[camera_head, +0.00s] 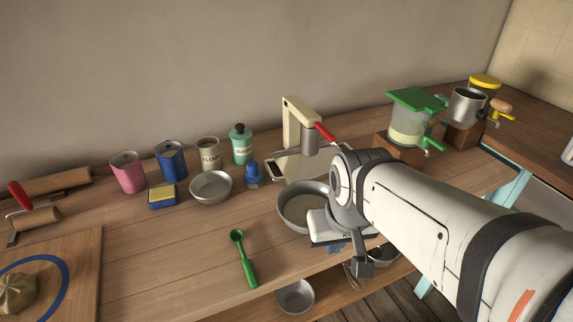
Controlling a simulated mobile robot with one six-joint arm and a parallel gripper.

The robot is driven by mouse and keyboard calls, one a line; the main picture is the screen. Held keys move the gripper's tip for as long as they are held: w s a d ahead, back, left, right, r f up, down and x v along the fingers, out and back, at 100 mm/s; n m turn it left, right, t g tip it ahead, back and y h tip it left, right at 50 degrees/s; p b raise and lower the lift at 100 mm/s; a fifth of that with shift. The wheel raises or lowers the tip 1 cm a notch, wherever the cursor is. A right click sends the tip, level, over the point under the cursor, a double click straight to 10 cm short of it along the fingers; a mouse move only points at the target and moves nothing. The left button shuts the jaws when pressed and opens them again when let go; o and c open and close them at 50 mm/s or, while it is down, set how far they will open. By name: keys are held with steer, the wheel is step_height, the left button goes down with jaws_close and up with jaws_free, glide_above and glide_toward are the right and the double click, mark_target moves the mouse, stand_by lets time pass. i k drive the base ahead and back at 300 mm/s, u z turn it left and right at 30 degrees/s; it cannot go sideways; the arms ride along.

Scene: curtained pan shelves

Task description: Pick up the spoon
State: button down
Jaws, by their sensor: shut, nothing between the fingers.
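A green spoon (243,258) lies on the wooden counter near its front edge. Its bowl end points to the back left and its handle toward the front. My gripper (361,268) hangs at the end of my arm, to the right of the spoon and apart from it, near the counter's front edge. Its fingers look small and dark, and they are shut and empty. My arm hides part of the counter on the right.
A metal pan (290,208) stands between the spoon and my arm. A small metal bowl (211,187), a blue box with a yellow top (162,196) and canisters (207,154) stand behind. A wooden board (85,285) lies left. The counter around the spoon is clear.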

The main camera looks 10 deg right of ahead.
mark_target(235, 235)
steer(key=z, duration=2.15)
steer(key=k, duration=1.4)
steer(key=u, duration=0.35)
